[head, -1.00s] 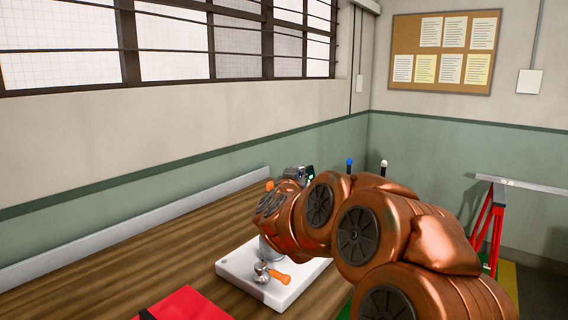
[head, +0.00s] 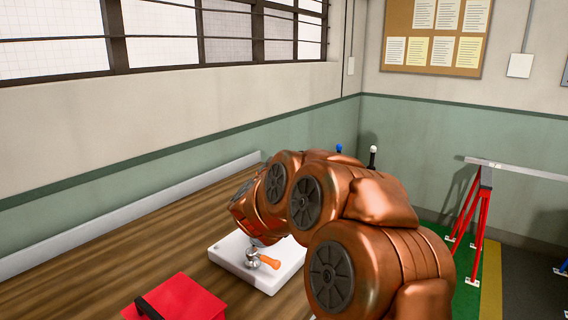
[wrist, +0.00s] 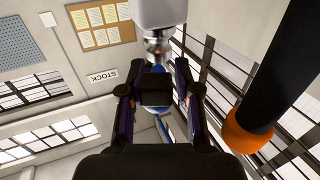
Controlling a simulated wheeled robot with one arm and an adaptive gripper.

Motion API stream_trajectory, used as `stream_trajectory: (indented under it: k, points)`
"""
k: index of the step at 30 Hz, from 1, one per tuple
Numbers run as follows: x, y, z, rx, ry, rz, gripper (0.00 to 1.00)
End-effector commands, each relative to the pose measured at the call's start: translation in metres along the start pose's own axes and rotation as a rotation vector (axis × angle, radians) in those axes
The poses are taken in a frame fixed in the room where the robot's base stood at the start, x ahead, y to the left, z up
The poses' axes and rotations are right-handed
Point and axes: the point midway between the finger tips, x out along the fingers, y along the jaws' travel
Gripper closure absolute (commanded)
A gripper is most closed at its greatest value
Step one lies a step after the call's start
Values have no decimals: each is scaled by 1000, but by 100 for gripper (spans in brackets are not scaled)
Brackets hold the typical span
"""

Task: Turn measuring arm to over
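A white base plate (head: 228,252) lies on the wooden bench, with a small metal fitting (head: 252,258) and an orange handle (head: 269,262) on its front part. My arm covers the back of the plate, and my gripper is hidden in the head view. In the wrist view my gripper (wrist: 157,64) has its two dark fingers apart. A white block (wrist: 159,13) with a shiny metal joint (wrist: 155,48) shows just beyond the tips, and a blue-and-white part shows behind the gripper. A dark cylinder with an orange collar (wrist: 248,130) is close at right. I cannot tell whether the fingers touch anything.
A red case (head: 180,298) with a black handle lies on the bench (head: 130,255) at front left. A grey rail (head: 120,218) runs along the wall. A red stand (head: 470,215) is on the floor at right. The bench left of the plate is clear.

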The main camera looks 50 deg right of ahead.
Motion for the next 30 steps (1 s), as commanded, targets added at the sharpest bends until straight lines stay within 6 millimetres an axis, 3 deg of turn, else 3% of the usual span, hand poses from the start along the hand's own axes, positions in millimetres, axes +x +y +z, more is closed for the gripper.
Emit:
stream_trajectory:
  k: [14, 30]
  points:
    - [-5, 0, 0, 1, 0, 1, 58]
    - [-82, -1, -1, 1, 1, -5, 58]
